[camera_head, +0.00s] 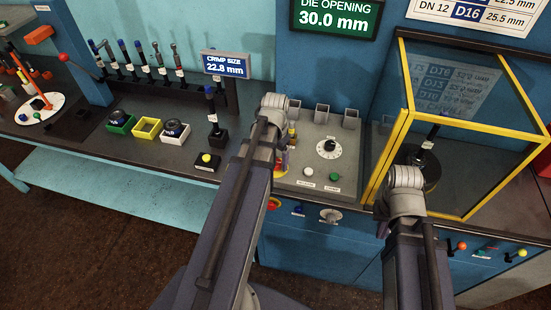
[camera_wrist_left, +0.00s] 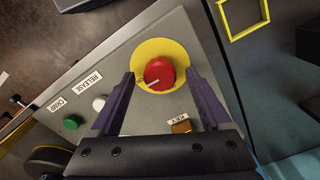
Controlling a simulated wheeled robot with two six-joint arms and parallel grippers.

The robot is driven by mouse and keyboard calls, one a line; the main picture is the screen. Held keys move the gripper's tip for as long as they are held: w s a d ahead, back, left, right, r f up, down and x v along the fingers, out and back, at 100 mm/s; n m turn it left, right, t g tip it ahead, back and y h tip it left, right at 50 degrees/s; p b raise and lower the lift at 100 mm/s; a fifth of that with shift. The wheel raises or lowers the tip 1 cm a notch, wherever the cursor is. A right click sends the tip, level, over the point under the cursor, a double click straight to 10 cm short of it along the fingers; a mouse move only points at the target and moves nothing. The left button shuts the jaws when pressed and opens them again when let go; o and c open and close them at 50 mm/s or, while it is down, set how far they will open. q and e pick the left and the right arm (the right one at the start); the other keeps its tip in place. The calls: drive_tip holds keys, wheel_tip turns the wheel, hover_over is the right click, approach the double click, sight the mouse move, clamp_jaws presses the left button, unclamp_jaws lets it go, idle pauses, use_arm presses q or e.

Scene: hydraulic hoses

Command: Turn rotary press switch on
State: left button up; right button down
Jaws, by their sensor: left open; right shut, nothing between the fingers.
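A red round knob (camera_wrist_left: 160,73) with a pale mark sits on a yellow disc (camera_wrist_left: 176,47) on the grey control panel (camera_wrist_left: 190,28); I take it for the rotary press switch. In the left wrist view my open left gripper (camera_wrist_left: 160,82) has one purple finger on each side of the knob; I cannot tell if they touch it. In the head view my left arm hides most of this spot, with only bits of red and yellow showing. My right gripper (camera_head: 384,229) shows only as a small dark and purple part beside my right arm.
A white button (camera_wrist_left: 100,103), a green button (camera_wrist_left: 71,122) and a brass key switch (camera_wrist_left: 182,125) lie near the knob. A black-knobbed dial (camera_head: 330,148) stands on the panel. A yellow-framed clear guard (camera_head: 470,140) stands to the right.

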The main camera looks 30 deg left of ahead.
sight(277, 162)
use_arm(q)
wheel_tip(277, 162, up, 8)
drive_tip(key=p, duration=0.7)
drive_tip(key=shift+f, duration=0.15)
drive_tip(key=shift+d+f, duration=0.1)
drive_tip(key=shift+d, duration=0.1)
drive_tip(key=s+d+f+b, duration=0.1)
drive_tip(key=s+d, duration=0.1)
drive_tip(key=d, duration=0.6)
drive_tip(key=s+d+f+m+b, duration=0.1)
drive_tip(key=s+d, duration=0.2)
drive_tip(key=d, duration=0.5)
drive_tip(key=s+d+f+y+b, duration=0.1)
drive_tip(key=s+d+f+b, duration=0.1)
drive_tip(key=d, duration=0.7)
drive_tip(key=shift+s+m, duration=0.3)
drive_tip(key=shift+s, duration=0.1)
drive_tip(key=shift+d, duration=0.1)
